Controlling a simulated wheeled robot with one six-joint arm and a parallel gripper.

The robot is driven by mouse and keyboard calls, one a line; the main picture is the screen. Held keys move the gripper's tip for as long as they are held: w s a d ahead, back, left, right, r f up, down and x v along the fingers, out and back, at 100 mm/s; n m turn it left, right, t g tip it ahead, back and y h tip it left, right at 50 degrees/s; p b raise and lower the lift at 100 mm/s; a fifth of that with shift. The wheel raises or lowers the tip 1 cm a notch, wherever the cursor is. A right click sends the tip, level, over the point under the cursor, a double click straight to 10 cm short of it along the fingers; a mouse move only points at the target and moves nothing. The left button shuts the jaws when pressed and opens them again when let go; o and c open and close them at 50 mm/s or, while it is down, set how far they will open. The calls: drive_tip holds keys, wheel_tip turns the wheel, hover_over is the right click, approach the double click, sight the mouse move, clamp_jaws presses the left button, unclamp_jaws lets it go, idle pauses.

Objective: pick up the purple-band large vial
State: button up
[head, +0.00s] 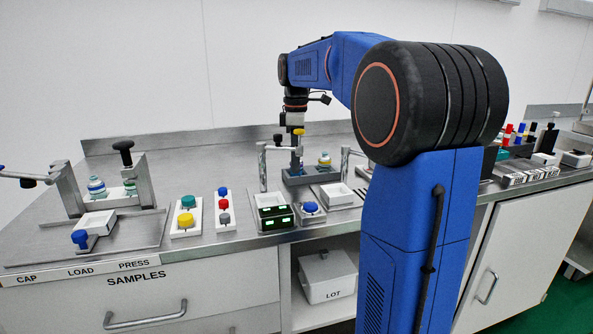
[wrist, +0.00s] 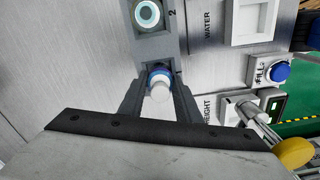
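My gripper (head: 296,165) points straight down at the grey rack (head: 303,179). In the wrist view, my gripper (wrist: 159,88) has one finger on each side of a vial (wrist: 158,84) with a whitish top and a blue ring, which stands in the rack. A second vial (head: 324,160) stands in the rack to the right of my gripper. In the wrist view, a vial with a teal ring (wrist: 148,13) sits in the slot beside the mark 2.
A white WATER tray (wrist: 254,20) and the blue FILL button (wrist: 281,72) lie beside the rack. A green-lit display (head: 275,217) stands in front. A press stand (head: 143,180) with vials and a panel of coloured buttons (head: 186,216) are to the left. Metal posts (head: 263,168) flank the rack.

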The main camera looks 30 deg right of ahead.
drive_tip(key=shift+c, duration=0.9)
drive_tip(key=shift+r, duration=0.1)
